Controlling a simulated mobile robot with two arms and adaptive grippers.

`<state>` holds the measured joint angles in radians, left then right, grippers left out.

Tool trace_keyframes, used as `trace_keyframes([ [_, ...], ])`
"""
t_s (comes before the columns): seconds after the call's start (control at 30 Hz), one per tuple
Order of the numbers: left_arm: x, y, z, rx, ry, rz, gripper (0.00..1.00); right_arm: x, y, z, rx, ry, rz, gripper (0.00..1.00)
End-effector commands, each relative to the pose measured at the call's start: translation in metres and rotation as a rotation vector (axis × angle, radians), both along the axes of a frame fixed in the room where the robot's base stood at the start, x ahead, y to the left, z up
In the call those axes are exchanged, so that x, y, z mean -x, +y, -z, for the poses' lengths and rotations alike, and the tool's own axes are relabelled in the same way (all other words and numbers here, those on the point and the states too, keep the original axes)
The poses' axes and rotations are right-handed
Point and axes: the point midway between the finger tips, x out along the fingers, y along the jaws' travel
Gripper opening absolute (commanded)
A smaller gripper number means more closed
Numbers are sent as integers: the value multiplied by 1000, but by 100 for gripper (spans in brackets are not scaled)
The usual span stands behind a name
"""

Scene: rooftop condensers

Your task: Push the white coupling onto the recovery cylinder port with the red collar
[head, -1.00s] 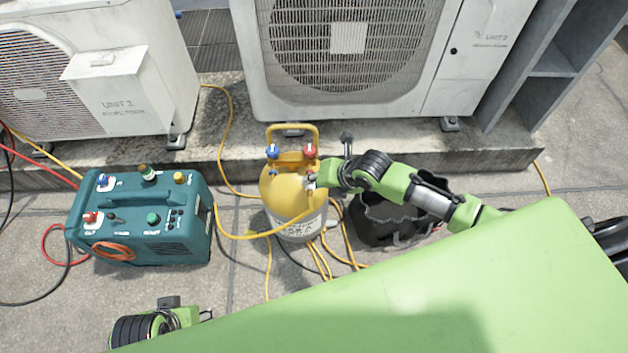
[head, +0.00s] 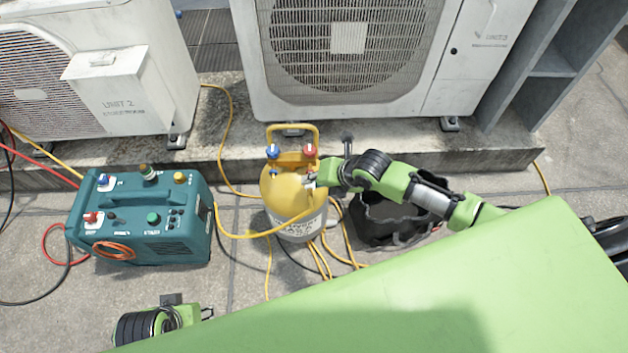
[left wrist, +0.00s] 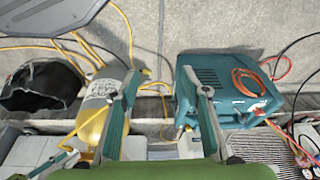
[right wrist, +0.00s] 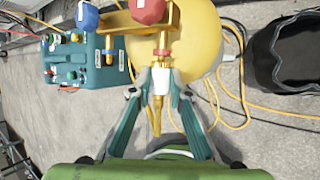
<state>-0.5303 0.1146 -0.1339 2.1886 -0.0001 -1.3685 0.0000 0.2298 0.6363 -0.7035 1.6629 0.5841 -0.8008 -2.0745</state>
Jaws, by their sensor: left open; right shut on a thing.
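The yellow and grey recovery cylinder (head: 285,190) stands upright on the paving, with a blue knob (head: 272,151) and a red knob (head: 310,150) on top. In the right wrist view its red collar (right wrist: 162,53) shows on the port below the red knob. My right gripper (right wrist: 160,80) is shut on the white coupling (right wrist: 160,83), which is in line with the collar and right below it. I cannot tell whether it is seated. My left gripper (left wrist: 158,78) is open and empty, away from the cylinder.
A teal recovery machine (head: 145,215) stands left of the cylinder. An open black bag (head: 385,218) sits at its right, under my right arm. Yellow hoses (head: 318,260) lie on the paving around the cylinder. A condenser unit (head: 345,60) stands on the ledge behind.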

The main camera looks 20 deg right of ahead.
Motion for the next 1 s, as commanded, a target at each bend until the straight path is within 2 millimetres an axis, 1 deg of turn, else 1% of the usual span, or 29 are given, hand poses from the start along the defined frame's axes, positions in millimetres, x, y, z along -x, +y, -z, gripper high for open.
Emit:
trace_keyframes([
  [0.13, 1, 0, -4, 1, -3, -1, 42, -2, -1, 0, 1, -1, 0, 0],
  [0.37, 9, 1, -2, -1, 15, -2, 42, -5, -1, 0, 1, -1, 0, 0],
  [0.63, 5, 1, -8, 1, -1, -3, 42, -8, -3, 0, 0, -1, 0, 0],
  [0.87, 4, 1, -10, 1, -3, -4, 42, -9, -3, -1, 1, -2, 1, 0],
  [0.9, 4, 1, -10, 1, -3, -4, 42, -9, -3, -1, 1, -2, 1, 28],
  [0.93, 3, 1, -10, 1, -3, -4, 42, -9, -3, -1, 1, -2, 1, 36],
  [1.0, 3, 1, -10, 1, -3, -4, 42, -9, -3, 0, 1, -2, 1, 37],
])
